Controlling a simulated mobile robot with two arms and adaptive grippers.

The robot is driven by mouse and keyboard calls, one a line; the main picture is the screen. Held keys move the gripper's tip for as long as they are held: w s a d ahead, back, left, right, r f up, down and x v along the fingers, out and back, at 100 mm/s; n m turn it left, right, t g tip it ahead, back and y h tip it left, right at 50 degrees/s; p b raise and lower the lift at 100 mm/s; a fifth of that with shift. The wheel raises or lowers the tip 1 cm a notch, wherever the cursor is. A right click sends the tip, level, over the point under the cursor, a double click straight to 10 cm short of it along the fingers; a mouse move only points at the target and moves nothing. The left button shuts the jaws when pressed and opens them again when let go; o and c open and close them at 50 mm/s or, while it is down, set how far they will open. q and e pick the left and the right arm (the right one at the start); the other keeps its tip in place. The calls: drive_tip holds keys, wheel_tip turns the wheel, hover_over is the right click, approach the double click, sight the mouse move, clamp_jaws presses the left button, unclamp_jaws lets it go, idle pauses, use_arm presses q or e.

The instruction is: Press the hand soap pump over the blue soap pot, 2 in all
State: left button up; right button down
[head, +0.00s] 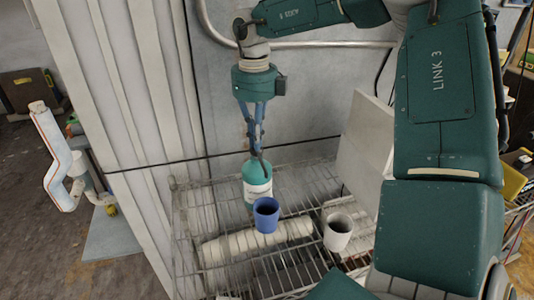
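The hand soap bottle (257,190), teal with a white label, stands upright on the wire rack. Its pump top is largely hidden by my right gripper. The blue soap pot (266,219) stands just in front of the bottle, open at the top and dark inside. My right gripper (258,153) points down right above the bottle, its fingers close together with nothing seen between them. The fingertips are at the pump; I cannot tell whether they touch it. My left gripper is not in view.
A white pot (337,235) stands on the rack (195,225) to the right of the blue pot. A white board (362,145) leans at the right. A wall panel (120,100) rises at the left.

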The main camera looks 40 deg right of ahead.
drive_tip(key=shift+s+f, duration=0.1)
drive_tip(key=shift+r+p, duration=1.05)
drive_tip(key=shift+r, duration=0.7)
drive_tip(key=shift+f, duration=0.15)
drive_tip(key=shift+f+b, duration=1.5)
drive_tip(key=shift+f, duration=0.15)
drive_tip(key=shift+r+p, duration=1.2)
drive_tip(key=shift+r, duration=0.6)
